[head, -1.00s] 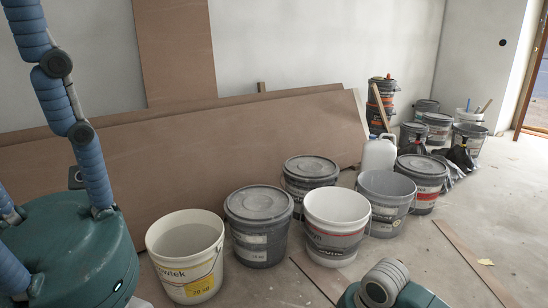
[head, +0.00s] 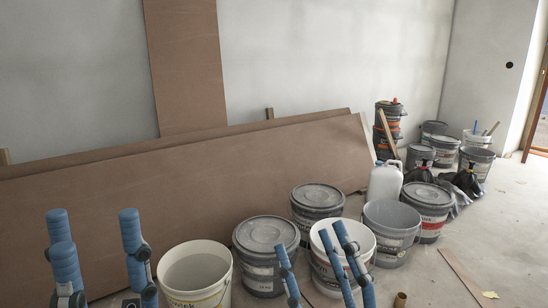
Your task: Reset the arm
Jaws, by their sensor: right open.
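My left gripper (head: 93,213) is at the lower left in the head view. Its blue segmented fingers point up and stand well apart with nothing between them. My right gripper (head: 308,235) is at the lower middle. Its blue fingers point up and lean left, apart, in front of a white bucket in the picture, with nothing seen held. The palms of both grippers are below the picture's edge. No tile stack shows in this view.
Brown boards (head: 180,190) lean along the wall. A cream bucket (head: 196,272), a lidded grey bucket (head: 266,236) and a white-rimmed bucket (head: 342,235) stand in front. A white canister (head: 385,185) is behind. Open floor (head: 480,235) lies at the right, with a wooden strip (head: 462,275).

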